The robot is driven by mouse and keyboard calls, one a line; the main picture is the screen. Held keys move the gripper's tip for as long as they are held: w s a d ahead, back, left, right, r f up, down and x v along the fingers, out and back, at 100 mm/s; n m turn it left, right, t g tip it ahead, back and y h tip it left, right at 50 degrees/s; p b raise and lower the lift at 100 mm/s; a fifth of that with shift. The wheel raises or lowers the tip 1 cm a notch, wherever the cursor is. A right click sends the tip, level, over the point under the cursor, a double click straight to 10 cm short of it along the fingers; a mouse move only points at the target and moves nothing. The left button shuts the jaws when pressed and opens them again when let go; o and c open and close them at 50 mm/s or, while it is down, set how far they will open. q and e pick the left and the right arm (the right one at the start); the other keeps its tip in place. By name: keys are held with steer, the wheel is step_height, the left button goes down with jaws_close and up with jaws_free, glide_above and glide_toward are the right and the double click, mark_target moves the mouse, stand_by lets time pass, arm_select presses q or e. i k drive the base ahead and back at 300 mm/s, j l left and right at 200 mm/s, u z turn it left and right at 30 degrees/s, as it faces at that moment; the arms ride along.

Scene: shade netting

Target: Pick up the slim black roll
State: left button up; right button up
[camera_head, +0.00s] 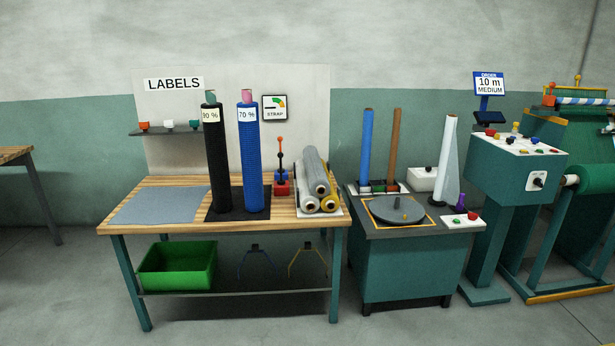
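A tall black roll (217,158) stands upright on a black mat (222,217) on the wooden table. It has a "90 %" label near its top and a greenish core end above it. A blue roll (251,158) labelled "70 %" with a pink core end stands upright just to its right, a small gap apart. No other black roll shows. Neither of my grippers is in view.
A grey sheet (157,205) lies at the left. A green crate (177,265) is on the lower shelf. A turntable bench (405,270) stands to the right. Open floor lies in front.

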mark_target(213, 113)
steer(key=i, duration=1.9)
